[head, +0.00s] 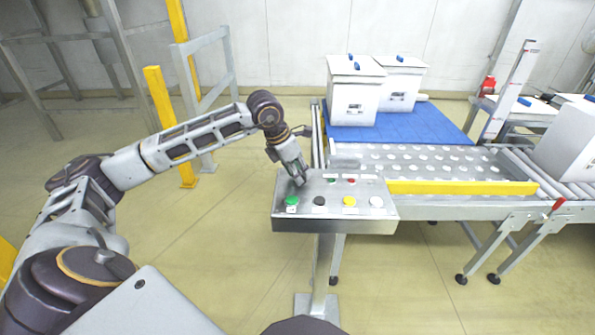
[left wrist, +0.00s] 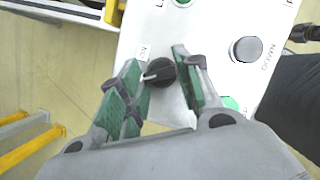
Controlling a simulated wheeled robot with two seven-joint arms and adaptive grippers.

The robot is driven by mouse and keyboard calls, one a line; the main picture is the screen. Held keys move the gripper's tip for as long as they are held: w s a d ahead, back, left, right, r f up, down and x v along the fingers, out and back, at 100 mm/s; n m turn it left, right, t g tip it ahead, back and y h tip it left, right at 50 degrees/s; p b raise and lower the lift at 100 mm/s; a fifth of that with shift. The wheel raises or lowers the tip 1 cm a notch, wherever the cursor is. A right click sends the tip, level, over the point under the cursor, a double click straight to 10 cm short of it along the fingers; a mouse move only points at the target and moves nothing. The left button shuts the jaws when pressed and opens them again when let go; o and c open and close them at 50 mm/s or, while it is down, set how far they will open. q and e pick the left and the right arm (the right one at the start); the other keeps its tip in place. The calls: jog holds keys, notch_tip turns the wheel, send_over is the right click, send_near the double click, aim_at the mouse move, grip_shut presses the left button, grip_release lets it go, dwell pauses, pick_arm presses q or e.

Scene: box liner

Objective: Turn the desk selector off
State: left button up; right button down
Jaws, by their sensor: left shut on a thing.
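The desk is a grey metal control panel (head: 335,225) on a post in the middle of the head view. My left gripper (head: 299,182) reaches down from the left onto its back left corner and hides the selector there. In the left wrist view, the selector (left wrist: 161,72) is a round black knob with a white pointer mark toward the left. The green-padded fingers of my left gripper (left wrist: 157,66) stand on either side of it, shut on the knob. The label beside it is too small to read. My right gripper is not in view.
Close by on the panel are a green button (head: 292,201), a black one (head: 319,201), a yellow one (head: 349,202) and a white one (head: 376,202). White boxes (head: 352,98) stand on a blue belt (head: 430,128).

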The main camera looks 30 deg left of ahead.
pick_arm(q)
jog(key=shift+r, duration=0.1)
jog(key=o, duration=1)
jog(key=shift+v, duration=5.95)
jog(key=shift+a, duration=0.1)
